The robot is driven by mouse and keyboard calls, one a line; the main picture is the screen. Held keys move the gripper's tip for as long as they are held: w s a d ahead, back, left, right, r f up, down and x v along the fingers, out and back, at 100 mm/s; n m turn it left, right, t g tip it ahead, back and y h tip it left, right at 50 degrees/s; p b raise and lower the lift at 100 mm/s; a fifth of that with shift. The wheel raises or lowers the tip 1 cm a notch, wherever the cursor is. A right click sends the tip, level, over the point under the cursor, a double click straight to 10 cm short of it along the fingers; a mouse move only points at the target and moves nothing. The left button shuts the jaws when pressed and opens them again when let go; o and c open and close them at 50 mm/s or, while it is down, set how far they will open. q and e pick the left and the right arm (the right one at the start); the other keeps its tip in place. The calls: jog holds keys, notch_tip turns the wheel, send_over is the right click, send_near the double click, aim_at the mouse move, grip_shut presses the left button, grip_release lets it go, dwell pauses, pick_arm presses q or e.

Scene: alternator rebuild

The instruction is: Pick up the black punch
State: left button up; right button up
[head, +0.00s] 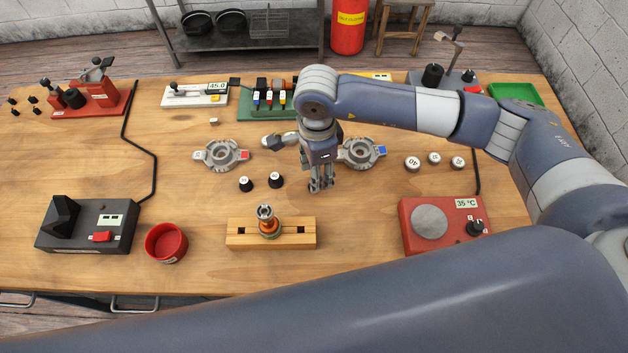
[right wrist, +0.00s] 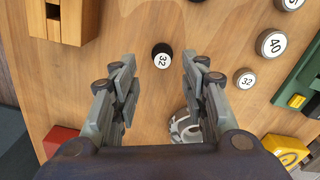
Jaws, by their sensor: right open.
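Two small black punches with white tops stand side by side on the bench in the head view, a left one (head: 245,184) and a right one (head: 275,180). The right wrist view shows one black punch (right wrist: 162,55) with a white top marked 32. It lies between and beyond the open fingertips, not touching them. My right gripper (head: 321,188) points down at the bench, just right of the two punches in the head view. It is open and empty in the right wrist view (right wrist: 158,92). My left gripper is not in view.
A wooden block (head: 240,238) holding a copper-coloured part stands in front of the punches. Two metal housings (head: 222,155) (head: 362,152) lie behind. Several grey discs (head: 412,163) and a red hot plate (head: 407,228) are to the right. A red bowl (head: 166,243) stands front left.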

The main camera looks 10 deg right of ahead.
jog(key=f, duration=0.1)
jog(key=f+p, duration=0.2)
jog(key=f, duration=0.1)
jog(key=shift+w+a, duration=0.1)
jog(key=shift+a, duration=0.25)
jog(key=shift+f, duration=0.35)
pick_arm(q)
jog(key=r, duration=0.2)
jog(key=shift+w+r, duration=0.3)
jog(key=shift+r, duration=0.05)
pick_arm(e)
grip_shut()
